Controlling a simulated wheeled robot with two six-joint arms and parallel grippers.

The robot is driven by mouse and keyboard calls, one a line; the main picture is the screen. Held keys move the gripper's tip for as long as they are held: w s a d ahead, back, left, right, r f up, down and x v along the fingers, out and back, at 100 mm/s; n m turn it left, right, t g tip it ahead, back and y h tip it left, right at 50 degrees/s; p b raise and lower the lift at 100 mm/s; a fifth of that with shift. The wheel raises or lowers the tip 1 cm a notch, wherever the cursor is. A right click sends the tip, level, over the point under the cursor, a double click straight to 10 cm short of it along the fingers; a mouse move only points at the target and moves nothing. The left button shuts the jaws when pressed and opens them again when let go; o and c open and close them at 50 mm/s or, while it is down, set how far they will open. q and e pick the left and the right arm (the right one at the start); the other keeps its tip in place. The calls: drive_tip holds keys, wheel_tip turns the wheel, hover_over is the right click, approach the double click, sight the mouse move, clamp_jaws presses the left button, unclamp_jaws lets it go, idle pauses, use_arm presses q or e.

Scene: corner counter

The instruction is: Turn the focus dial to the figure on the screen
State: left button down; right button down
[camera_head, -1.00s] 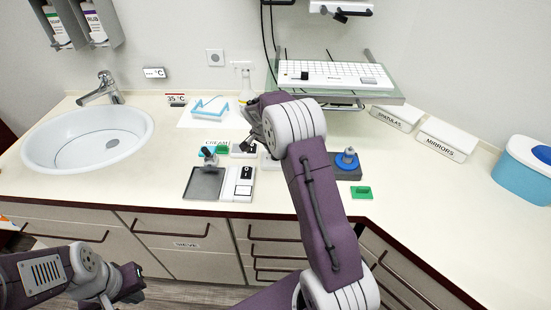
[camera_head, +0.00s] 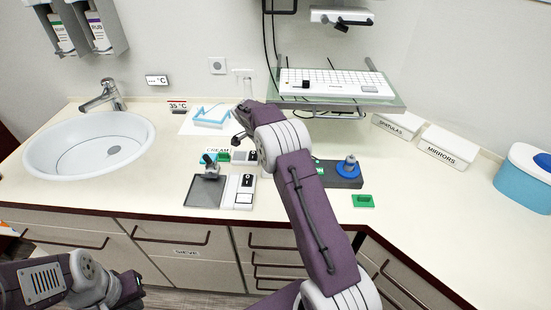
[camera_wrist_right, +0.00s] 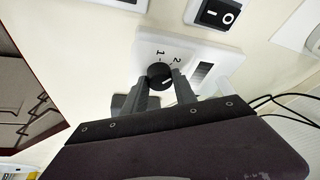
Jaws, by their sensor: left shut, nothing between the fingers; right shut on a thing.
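A black dial (camera_wrist_right: 160,76) sits on a white plate (camera_wrist_right: 190,48) marked 1 and 2 in the right wrist view. My right gripper (camera_wrist_right: 163,84) has its fingers on both sides of the dial and is shut on it. The dial's pale mark seems to face the lower right, away from the figures. A small dark window (camera_wrist_right: 203,72) is on the same plate; I can read no figure in it. In the head view, the plate (camera_head: 240,157) is partly hidden by my right arm. My left gripper (camera_head: 134,286) is shut and empty at the lower left, away from the counter top.
A rocker switch (camera_wrist_right: 215,12) is beside the dial plate. A dark tray (camera_head: 203,192) lies to the left, and a grey block with a blue knob (camera_head: 347,168) to the right. A keyboard shelf (camera_head: 390,103) hangs behind. The right counter front is mostly clear.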

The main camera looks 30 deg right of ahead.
idle(0.3)
drive_tip(key=c, duration=1)
unclamp_jaws()
drive_tip(key=shift+d, duration=0.1)
drive_tip(key=v, duration=0.9)
